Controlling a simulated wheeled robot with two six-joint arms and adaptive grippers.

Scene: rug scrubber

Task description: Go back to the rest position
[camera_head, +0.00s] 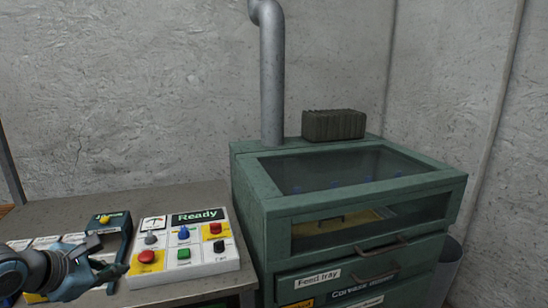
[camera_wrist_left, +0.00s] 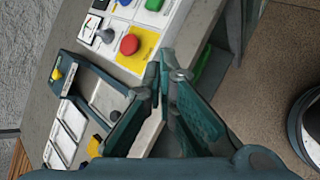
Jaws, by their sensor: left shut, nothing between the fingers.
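My left gripper (camera_head: 112,272) is at the lower left of the head view, its fingers pointing right toward the white control panel (camera_head: 205,268). In the left wrist view the gripper's fingertips (camera_wrist_left: 163,68) are together with nothing between them, close to the panel's edge near the red button (camera_wrist_left: 129,45). The panel's display reads "Ready" (camera_head: 197,215). It bears a red button (camera_head: 147,256), a green button (camera_head: 183,253), a blue knob and a lever. My right gripper is in neither view.
A dark box with a yellow button (camera_head: 104,219) stands left of the panel on the grey table (camera_head: 160,198). A green machine (camera_head: 250,190) with a glass lid and labelled drawers stands at the right. A grey pipe (camera_head: 272,85) rises behind it. A bin (camera_head: 447,270) stands beyond.

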